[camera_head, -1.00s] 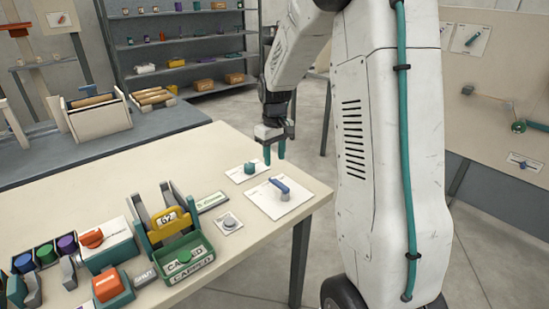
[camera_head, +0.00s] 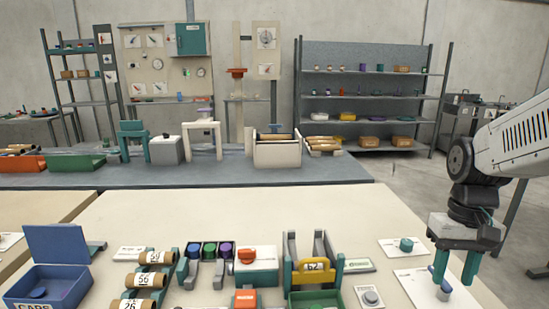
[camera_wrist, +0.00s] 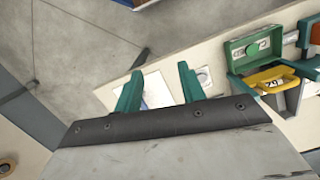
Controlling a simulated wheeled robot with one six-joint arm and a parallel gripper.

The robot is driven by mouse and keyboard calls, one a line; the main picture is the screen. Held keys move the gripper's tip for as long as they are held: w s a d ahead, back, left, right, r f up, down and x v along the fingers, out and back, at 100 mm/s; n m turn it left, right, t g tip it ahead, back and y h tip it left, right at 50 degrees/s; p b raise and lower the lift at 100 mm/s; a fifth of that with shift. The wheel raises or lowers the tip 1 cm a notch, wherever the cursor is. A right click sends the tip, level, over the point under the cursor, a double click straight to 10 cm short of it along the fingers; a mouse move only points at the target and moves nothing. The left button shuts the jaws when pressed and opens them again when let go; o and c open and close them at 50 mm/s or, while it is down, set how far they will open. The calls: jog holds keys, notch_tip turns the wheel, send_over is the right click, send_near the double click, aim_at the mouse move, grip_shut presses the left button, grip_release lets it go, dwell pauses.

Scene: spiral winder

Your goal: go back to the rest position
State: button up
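My gripper (camera_head: 455,270) hangs at the right end of the cream table, its two teal fingers spread apart with a gap between them. It also shows open in the wrist view (camera_wrist: 160,92). Nothing is visibly held. In the head view it overlaps a white card (camera_head: 411,280) with a blue lever on it, partly hidden by the fingers. I cannot tell how high the fingertips are above the card. My white arm enters from the right edge.
A card with a teal knob (camera_head: 406,245) lies left of my gripper. A grey button plate (camera_head: 370,297), a yellow handle marked 62 (camera_head: 313,271) and a green box (camera_head: 315,298) stand further left. A grey bench (camera_head: 330,172) and shelves (camera_head: 368,102) are behind. Open floor lies right.

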jog(key=s+a+r+n+t, duration=0.1)
jog(key=s+a+r, duration=0.1)
jog(key=s, duration=0.4)
jog(key=s+a+r+t, duration=0.2)
jog(key=s+a+r, duration=0.1)
jog(key=s+a, duration=0.2)
jog(key=shift+s+a+n, duration=0.3)
jog(key=shift+s+n, duration=0.1)
jog(key=shift+s, duration=0.2)
jog(key=shift+r, duration=0.1)
dwell(0.4)
jog(key=shift+c, duration=0.4)
